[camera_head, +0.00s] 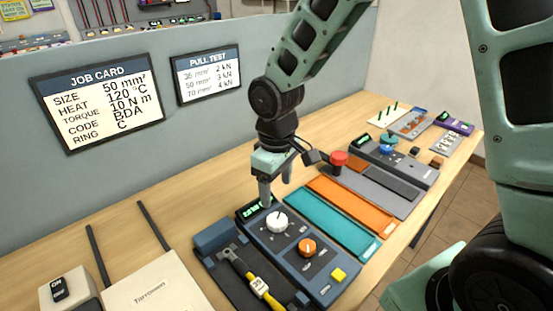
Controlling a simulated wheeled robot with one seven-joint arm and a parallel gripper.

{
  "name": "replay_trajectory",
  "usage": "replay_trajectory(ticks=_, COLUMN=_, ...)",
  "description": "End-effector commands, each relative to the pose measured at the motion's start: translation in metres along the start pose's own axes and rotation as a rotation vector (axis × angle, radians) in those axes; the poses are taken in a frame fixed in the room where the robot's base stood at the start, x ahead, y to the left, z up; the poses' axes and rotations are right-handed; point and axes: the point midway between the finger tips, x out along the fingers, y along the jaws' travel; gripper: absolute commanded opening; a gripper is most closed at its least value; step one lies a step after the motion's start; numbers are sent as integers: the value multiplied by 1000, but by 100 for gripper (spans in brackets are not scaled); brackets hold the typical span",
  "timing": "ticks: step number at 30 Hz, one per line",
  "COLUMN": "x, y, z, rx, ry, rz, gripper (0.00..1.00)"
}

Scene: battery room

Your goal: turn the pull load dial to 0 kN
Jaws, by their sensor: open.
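My gripper (276,191) is open, fingers pointing down, just above and behind a white dial (277,223) on a dark blue panel (322,288). I see nothing between its fingers, and I cannot tell whether a fingertip touches the dial. An orange dial (307,248) sits on the same panel, with a yellow button (338,275) near its front. A blue dial (387,145) stands on a grey unit farther right. The dial labels are too small to read, so I cannot tell which is the pull load dial.
A yellow-handled tool (257,283) lies in a dark tray left of the panel. Teal (333,222) and orange (351,205) strips lie to its right. A red button (339,158) stands behind them. A job card (98,97) and pull test card (207,75) hang on the partition.

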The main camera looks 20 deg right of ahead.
Motion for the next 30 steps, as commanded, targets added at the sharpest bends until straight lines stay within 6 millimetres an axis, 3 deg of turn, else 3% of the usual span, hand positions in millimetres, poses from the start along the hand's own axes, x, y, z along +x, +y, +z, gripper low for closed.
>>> replay_trajectory(ticks=6, x=-46, y=0, z=0, rx=0, ry=5, rz=2, gripper=67)
replay_trajectory(ticks=12, x=-68, y=0, z=0, rx=-1, ry=1, rz=1, gripper=67)
replay_trajectory(ticks=30, x=-73, y=-2, z=1, rx=-3, ry=0, rz=-1, gripper=67)
